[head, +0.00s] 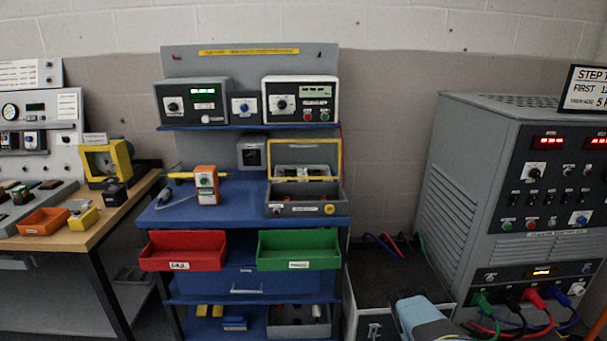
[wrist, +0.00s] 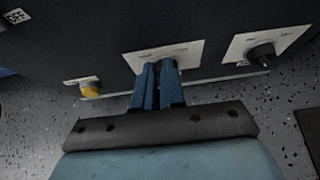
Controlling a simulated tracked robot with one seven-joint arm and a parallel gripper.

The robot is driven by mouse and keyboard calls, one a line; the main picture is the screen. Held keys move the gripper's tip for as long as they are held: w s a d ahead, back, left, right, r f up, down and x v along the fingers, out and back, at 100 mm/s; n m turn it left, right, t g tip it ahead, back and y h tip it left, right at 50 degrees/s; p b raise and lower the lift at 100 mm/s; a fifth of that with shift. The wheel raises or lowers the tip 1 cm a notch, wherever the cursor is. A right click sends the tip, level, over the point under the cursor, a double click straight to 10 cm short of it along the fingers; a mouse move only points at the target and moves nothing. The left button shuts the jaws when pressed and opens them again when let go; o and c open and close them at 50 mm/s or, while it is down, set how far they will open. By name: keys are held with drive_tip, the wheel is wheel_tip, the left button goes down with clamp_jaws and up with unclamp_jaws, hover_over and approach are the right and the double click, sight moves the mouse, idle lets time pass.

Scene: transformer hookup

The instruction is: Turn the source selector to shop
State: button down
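In the wrist view, my gripper (wrist: 160,67) reaches up to a dark panel, its two blue fingers close together with a narrow gap. The tips are at a white plate (wrist: 185,52) in the middle of the panel and cover most of its dark knob. I cannot tell whether the fingers touch or grip that knob. A second white plate with a black knob (wrist: 262,52) is to the right, and a yellow knob (wrist: 90,90) is to the left. No label reading shop is legible, so I cannot tell which knob is the source selector. The fingers are out of the head view.
A grey power cabinet (head: 475,180) with red displays and coloured plugs (head: 535,298) stands at the right. A blue bench with a red bin (head: 183,250) and a green bin (head: 299,250) is in the middle. A wooden table (head: 110,203) is at the left.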

drive_tip(key=shift+w+a+r, duration=0.1)
drive_tip(key=shift+w+a, duration=0.4)
drive_tip(key=shift+a, duration=0.15)
drive_tip(key=shift+a+r, duration=0.1)
drive_tip(key=shift+r, duration=0.1)
drive_tip(key=s, duration=0.6)
drive_tip(key=shift+s+d, duration=0.35)
drive_tip(key=shift+d, duration=0.1)
